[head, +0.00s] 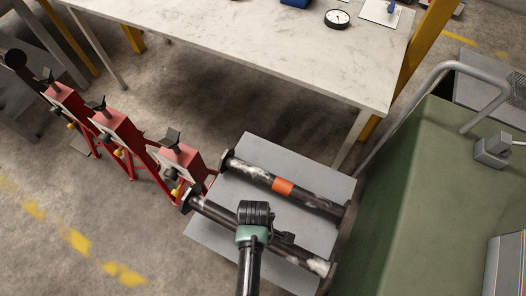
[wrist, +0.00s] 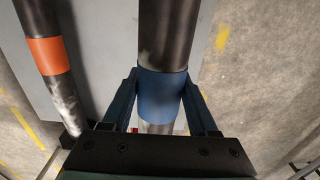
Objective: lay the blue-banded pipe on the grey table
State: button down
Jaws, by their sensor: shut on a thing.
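The blue-banded pipe (head: 218,213) is dark, with a flange at its left end. It lies across the view over the low grey table (head: 312,172), roughly parallel to the orange-banded pipe. My gripper (head: 263,234) is at its middle and hides the blue band in the head view. In the wrist view the blue band (wrist: 162,95) sits between the two fingers of my gripper (wrist: 160,80), which is shut on it. Whether the pipe touches the grey tabletop or is held just above it, I cannot tell.
The orange-banded pipe (head: 283,187) lies on the grey table, behind the held pipe. Several red stands (head: 122,138) stand to the left. A large pale table (head: 260,40) stands behind, with a round gauge (head: 337,19) on it. Open floor (head: 60,230) lies at the lower left.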

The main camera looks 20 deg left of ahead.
jog(key=shift+a+f+b, duration=0.1)
jog(key=shift+f+b, duration=3.5)
jog(key=shift+b, duration=0.25)
jog(key=shift+f+b, duration=0.4)
jog(key=shift+f, duration=0.25)
jog(key=shift+c, duration=0.4)
grip_release()
jog(key=shift+s+f, duration=0.15)
notch_tip(320, 180, up, 13)
jog(key=shift+r+p, duration=0.1)
jog(key=shift+p, duration=0.85)
